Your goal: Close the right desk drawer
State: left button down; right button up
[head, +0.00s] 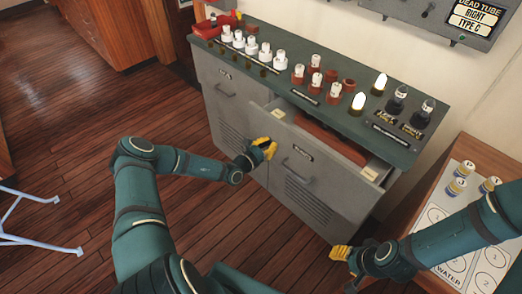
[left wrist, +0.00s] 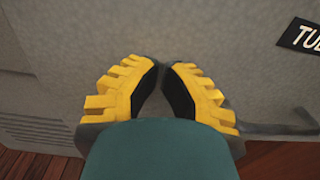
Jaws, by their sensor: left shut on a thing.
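The right desk drawer (head: 322,170) is grey and stands pulled out of the desk in the head view. Its dark handle (head: 298,172) and a small label are on the front. My left gripper (head: 268,146) is at the left part of this drawer front, left of the handle. In the left wrist view the yellow fingers (left wrist: 160,68) are nearly together against the grey front, with the label to their right. The exact contact between them is hidden. My right gripper (head: 341,253) is low, in front of the drawer's right side; its jaws are unclear.
The green desk top (head: 330,118) carries several white and red tubes and dark sockets. A red thing (head: 325,135) lies in the open drawer. The left drawer (head: 226,88) is closed. A wooden table (head: 470,153) with jars stands at right.

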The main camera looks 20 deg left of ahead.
pick_arm(q)
jog(key=b+x, duration=0.2)
jog(key=x, duration=0.8)
jog(key=shift+w+d+f, duration=0.1)
jog(key=shift+w+d, duration=0.05)
jog(key=shift+w, duration=0.1)
jog(key=shift+w+d+b, duration=0.1)
jog(key=shift+w+b, duration=0.2)
jog(key=shift+w, duration=0.2)
pick_arm(e)
notch_tip(320, 180, down, 3)
jog(key=shift+s+r, duration=0.15)
jog(key=shift+r, duration=0.05)
pick_arm(q)
jog(key=shift+r, duration=0.25)
